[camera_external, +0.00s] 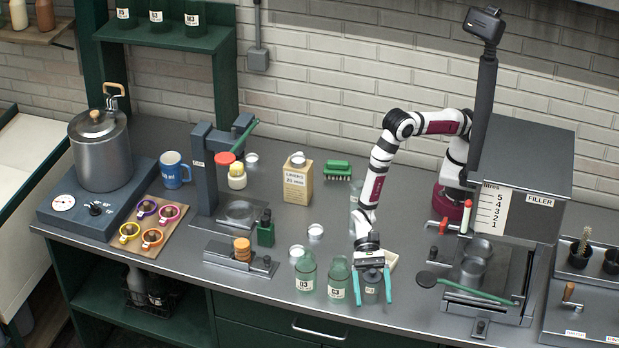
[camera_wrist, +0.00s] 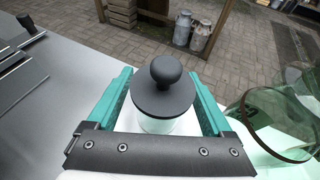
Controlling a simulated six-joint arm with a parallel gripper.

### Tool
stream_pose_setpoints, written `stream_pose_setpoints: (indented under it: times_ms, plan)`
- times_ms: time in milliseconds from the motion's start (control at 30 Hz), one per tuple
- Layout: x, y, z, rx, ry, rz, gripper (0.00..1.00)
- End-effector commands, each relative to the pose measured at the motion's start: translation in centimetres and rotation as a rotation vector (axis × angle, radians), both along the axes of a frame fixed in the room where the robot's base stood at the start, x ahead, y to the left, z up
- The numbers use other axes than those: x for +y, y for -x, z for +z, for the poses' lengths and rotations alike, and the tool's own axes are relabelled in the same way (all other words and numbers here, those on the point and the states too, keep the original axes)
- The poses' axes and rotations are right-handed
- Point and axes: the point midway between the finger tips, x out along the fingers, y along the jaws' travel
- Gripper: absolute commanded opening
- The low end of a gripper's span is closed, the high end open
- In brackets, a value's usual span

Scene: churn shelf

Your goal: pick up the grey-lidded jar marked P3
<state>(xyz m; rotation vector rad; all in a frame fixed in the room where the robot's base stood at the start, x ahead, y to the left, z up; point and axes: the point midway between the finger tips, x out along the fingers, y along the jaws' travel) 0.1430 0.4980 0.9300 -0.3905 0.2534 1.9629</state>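A jar with a dark grey lid and round knob (camera_wrist: 165,92) stands between the two teal fingers of my gripper (camera_wrist: 167,105) in the wrist view. The fingers are open on either side of it, with a narrow gap at each side. In the outside view my gripper (camera_external: 372,284) points down over the counter's front edge area, with the jar (camera_external: 371,291) between its fingers. The jar has a pale label, too small to read there; in the wrist view its label is hidden below the lid. My gripper covers its lid in the outside view.
Two green glass jars, one marked 03 (camera_external: 306,276) and another (camera_external: 339,281), stand close left of my gripper. A glass rim (camera_wrist: 285,125) is close at right in the wrist view. The filler (camera_external: 515,215) stands to the right. The counter's front edge is near.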

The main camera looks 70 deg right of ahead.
Motion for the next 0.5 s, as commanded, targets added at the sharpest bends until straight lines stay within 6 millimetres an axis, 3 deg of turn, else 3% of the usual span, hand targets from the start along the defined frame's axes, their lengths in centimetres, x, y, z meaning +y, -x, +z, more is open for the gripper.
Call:
stream_pose_setpoints:
  times_ms: [67, 433, 500]
  plan:
    - [-0.01, -0.01, 0.02, 0.0, 0.0, 0.0, 0.7]
    - [-0.02, -0.01, 0.04, 0.0, 0.0, 0.0, 0.03]
    - [-0.02, -0.01, 0.05, 0.0, 0.0, 0.0, 0.0]
